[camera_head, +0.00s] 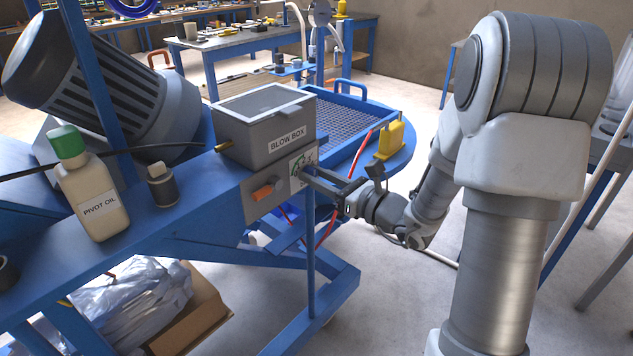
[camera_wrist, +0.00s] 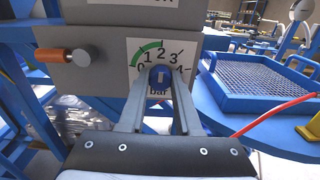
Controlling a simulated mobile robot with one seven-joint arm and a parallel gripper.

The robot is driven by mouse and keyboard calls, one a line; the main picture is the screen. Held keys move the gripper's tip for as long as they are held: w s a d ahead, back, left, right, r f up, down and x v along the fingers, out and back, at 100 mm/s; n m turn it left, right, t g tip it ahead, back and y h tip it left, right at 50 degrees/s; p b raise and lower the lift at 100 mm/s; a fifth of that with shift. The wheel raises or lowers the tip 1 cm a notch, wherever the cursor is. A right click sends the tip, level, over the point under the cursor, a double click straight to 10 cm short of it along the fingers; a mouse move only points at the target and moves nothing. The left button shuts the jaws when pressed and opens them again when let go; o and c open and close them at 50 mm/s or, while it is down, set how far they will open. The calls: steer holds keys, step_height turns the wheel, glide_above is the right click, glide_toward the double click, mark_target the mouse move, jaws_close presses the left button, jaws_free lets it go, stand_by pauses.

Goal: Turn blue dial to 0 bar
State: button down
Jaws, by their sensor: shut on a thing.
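The blue dial (camera_wrist: 160,74) sits low on a white scale plate (camera_wrist: 135,50) in the wrist view. The plate is marked 0 to 4 with "bar" below and has a green arc along its low end. A small pale mark on the dial's face appears roughly upright, below the 2; its exact reading is unclear. My gripper (camera_wrist: 160,88) is shut on the dial, one finger on each side. In the head view my gripper (camera_head: 308,174) reaches the plate from the right, and the fingers hide most of the dial.
An orange knob (camera_wrist: 54,55) is on the same grey panel, left of the plate. The grey blow box (camera_head: 264,125) stands above. A blue mesh tray (camera_wrist: 258,82), a yellow block (camera_head: 390,140) and a red hose (camera_wrist: 272,116) lie to the right. An oil bottle (camera_head: 92,195) stands left.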

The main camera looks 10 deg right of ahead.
steer(key=shift+n, duration=0.3)
steer(key=c, duration=0.6)
jaws_free()
steer(key=p+v, duration=0.2)
steer(key=v, duration=1.5)
steer(key=shift+s, duration=0.2)
